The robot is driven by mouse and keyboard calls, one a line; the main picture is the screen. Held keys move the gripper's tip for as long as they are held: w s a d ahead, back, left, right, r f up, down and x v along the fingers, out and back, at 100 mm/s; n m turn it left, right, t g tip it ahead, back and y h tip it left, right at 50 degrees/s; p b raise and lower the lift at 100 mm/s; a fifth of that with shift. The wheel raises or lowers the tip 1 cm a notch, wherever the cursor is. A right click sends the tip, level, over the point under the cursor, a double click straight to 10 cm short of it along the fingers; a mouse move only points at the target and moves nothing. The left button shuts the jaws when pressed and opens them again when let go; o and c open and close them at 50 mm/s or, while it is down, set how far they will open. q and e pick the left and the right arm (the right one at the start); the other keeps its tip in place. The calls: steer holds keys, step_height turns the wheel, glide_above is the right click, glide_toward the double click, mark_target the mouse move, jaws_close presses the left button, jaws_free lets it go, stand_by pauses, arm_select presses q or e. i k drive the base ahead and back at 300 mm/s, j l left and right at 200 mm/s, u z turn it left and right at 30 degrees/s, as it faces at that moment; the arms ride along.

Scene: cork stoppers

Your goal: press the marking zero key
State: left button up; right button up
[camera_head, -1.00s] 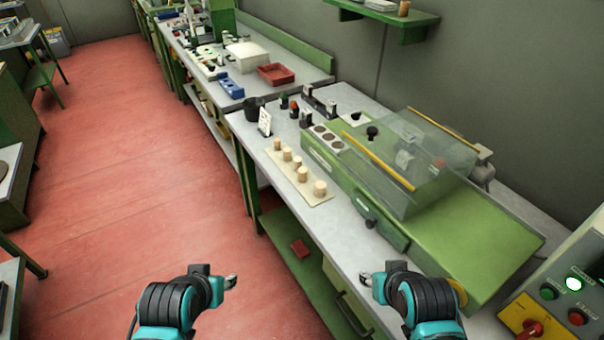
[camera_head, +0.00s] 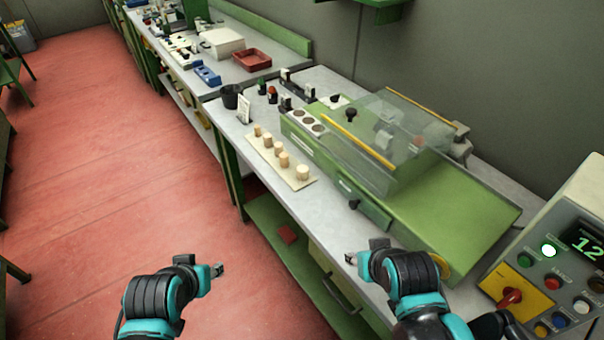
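A beige control box (camera_head: 572,220) stands at the right edge, partly cut off by the frame. It has a green-digit display (camera_head: 586,243) reading 12, a glowing white lamp or button (camera_head: 549,251), a green button (camera_head: 525,260), a red button (camera_head: 552,281), and white (camera_head: 581,306) and blue (camera_head: 559,320) buttons lower down. The labels are too small to read, so I cannot tell which is the marking zero key. My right gripper (camera_head: 352,259) is left of the box, apart from it, by the bench's front edge. My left gripper (camera_head: 218,269) is over the red floor, farther left. Their finger openings are unclear.
A green machine (camera_head: 455,215) with a clear guard (camera_head: 390,135) stands on the grey bench, left of the box. Several corks stand on a beige board (camera_head: 299,182). A red rotary switch (camera_head: 510,298) on a yellow plate sits on the box front.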

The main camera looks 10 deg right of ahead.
mark_target(580, 307)
steer(key=k, duration=0.25)
steer(key=k+z, duration=0.15)
steer(key=z, duration=0.25)
steer(key=k+z, duration=0.1)
steer(key=z, duration=0.3)
steer(key=k+l+z, duration=0.15)
steer(key=z, duration=0.25)
steer(key=i+z, duration=0.2)
steer(key=z, duration=0.2)
steer(key=i+z, duration=0.2)
steer(key=z, duration=0.2)
